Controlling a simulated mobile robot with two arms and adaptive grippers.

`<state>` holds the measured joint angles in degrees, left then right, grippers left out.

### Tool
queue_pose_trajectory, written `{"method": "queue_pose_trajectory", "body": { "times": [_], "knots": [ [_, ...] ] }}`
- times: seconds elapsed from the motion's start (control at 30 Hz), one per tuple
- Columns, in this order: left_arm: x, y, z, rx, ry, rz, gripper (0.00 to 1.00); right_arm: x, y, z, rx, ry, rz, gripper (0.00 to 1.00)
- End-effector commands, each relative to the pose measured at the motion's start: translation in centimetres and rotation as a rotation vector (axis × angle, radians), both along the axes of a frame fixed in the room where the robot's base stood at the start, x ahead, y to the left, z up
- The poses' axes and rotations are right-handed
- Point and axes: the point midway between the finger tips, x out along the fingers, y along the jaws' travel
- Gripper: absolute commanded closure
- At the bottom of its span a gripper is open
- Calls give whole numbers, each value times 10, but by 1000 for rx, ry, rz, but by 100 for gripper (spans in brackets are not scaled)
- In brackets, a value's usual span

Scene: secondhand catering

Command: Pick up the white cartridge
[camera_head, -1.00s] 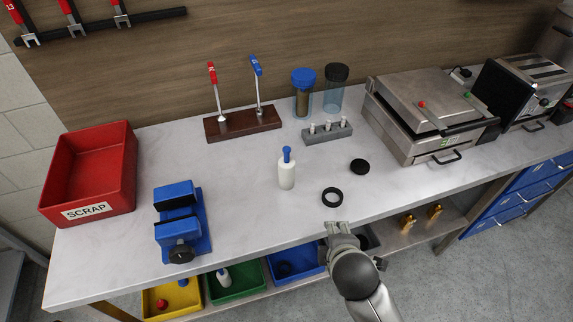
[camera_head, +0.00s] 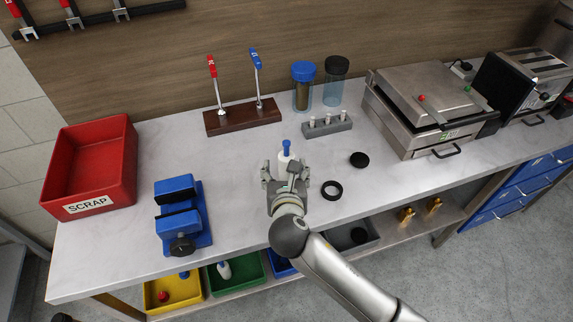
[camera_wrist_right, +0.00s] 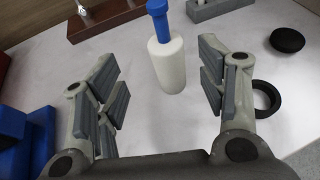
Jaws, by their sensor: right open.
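The white cartridge (camera_head: 285,157) with a blue top stands upright on the workbench (camera_head: 237,200). It also shows in the right wrist view (camera_wrist_right: 167,62), ahead of and between the spread fingers. My right gripper (camera_head: 286,177) is open and empty, just in front of the cartridge on the near side. In the right wrist view the gripper (camera_wrist_right: 160,85) does not touch it. In the head view the gripper hides the cartridge's lower part. My left gripper is not in view.
A black ring (camera_head: 332,190) lies close to the right of the gripper, with a black disc (camera_head: 359,160) beyond. A blue vise (camera_head: 182,215) and red scrap bin (camera_head: 95,165) stand left. A tap stand (camera_head: 243,117) and grey holder (camera_head: 327,126) are behind.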

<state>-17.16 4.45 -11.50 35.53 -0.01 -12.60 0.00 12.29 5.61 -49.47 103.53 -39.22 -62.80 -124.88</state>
Motion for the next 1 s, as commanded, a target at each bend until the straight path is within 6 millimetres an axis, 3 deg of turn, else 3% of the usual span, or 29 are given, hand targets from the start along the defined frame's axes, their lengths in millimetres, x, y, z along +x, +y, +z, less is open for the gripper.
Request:
{"method": "queue_pose_trajectory", "body": {
  "times": [0.1,0.43,0.7,1.0],
  "knots": [
    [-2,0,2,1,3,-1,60,16,0,-5,1,0,-2,35],
    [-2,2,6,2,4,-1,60,34,-1,-13,4,2,-4,35],
    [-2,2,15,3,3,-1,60,64,-4,-26,5,1,-2,35],
    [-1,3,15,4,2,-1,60,76,-4,-33,5,1,-2,35]
  ]
}}
